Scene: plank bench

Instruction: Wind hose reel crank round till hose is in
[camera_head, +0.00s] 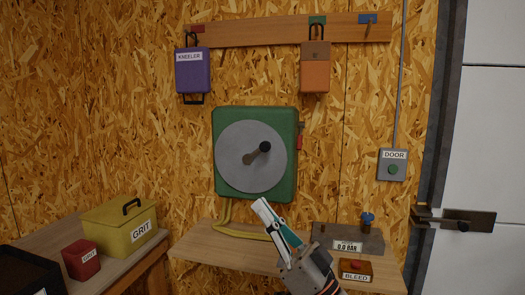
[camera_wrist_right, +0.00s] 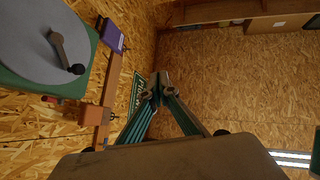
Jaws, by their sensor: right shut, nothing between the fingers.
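The hose reel (camera_head: 232,170) is a grey disc on a green housing (camera_head: 291,125) fixed to the wall. Its crank (camera_head: 257,153) has a brown arm and a black knob pointing up and right. A yellow hose (camera_head: 245,233) hangs from the housing's lower left and runs along the shelf. My right gripper (camera_head: 264,206) is below the reel, apart from the crank, shut and empty. In the right wrist view, the gripper (camera_wrist_right: 159,80) shows with fingertips together, and the crank (camera_wrist_right: 67,55) is at the upper left. My left gripper is not in view.
The plank shelf (camera_head: 205,250) holds a gauge box (camera_head: 325,237) and a BLEED button box (camera_head: 356,270) at right. A yellow GRIT box (camera_head: 110,222) and a red box (camera_head: 80,262) stand at left. Purple (camera_head: 193,75) and orange (camera_head: 315,75) cases hang above. A DOOR switch (camera_head: 392,166) is at right.

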